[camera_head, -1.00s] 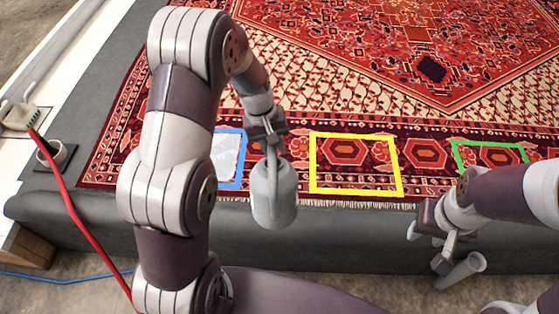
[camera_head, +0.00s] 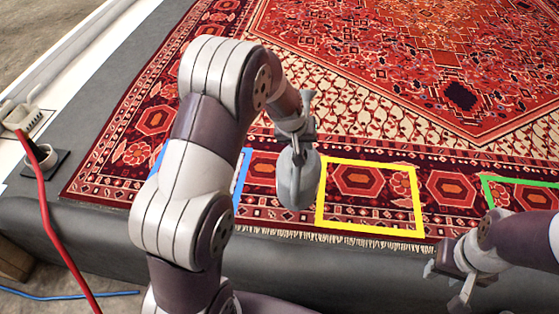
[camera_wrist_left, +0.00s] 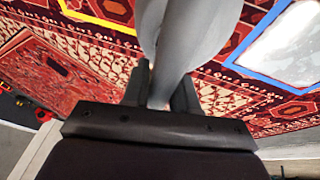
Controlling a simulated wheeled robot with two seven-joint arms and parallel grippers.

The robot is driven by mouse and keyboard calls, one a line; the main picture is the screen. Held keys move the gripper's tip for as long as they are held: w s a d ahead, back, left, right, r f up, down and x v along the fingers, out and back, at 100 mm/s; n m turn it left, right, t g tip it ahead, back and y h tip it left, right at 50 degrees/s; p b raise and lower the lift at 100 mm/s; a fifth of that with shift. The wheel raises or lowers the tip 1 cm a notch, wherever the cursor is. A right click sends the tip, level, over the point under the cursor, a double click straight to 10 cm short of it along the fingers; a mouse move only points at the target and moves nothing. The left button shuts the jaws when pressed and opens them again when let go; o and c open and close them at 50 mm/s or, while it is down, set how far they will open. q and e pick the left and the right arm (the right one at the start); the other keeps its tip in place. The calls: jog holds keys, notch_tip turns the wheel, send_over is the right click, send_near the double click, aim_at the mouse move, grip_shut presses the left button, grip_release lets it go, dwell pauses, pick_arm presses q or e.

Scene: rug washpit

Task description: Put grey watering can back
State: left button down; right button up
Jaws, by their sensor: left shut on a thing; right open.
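The grey watering can (camera_head: 298,182) hangs from my left gripper (camera_head: 297,138), which is shut on it above the rug's near border. In the left wrist view the can (camera_wrist_left: 200,35) is between the two fingers. I cannot tell its exact height above the rug. The yellow frame (camera_head: 370,228) is empty where visible. The blue frame (camera_head: 241,180) is mostly hidden by my left arm. My right gripper (camera_head: 450,285) is open and empty at the lower right.
A green frame (camera_head: 520,181) lies at the right on the patterned rug (camera_head: 370,100). A white patch (camera_wrist_left: 285,45) lies inside the blue frame. A red hose (camera_head: 50,215) runs down at the left near a black-based holder (camera_head: 45,162). The grey platform edge (camera_head: 110,235) is in front.

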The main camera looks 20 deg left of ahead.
pick_arm(q)
jog(key=w+a+f+b, duration=0.4)
jog(key=a+f+b, duration=0.2)
jog(key=a+f, duration=0.2)
jog(key=shift+f, duration=0.8)
jog(key=c, duration=0.9)
grip_release()
jog(key=shift+s, duration=0.1)
jog(key=p+v, duration=0.5)
jog(key=v, duration=0.7)
jog(key=s+d+m+g, duration=0.1)
jog(key=s+d, duration=0.2)
jog(key=s, duration=0.4)
jog(key=s+d+m+g, duration=0.1)
jog(key=s+d, duration=0.2)
jog(key=s, duration=0.5)
jog(key=s+d+m+g+y, duration=0.1)
jog(key=s+d, duration=0.2)
jog(key=s, duration=0.4)
jog(key=shift+s+d+m, duration=0.2)
jog(key=shift+d+m, duration=0.1)
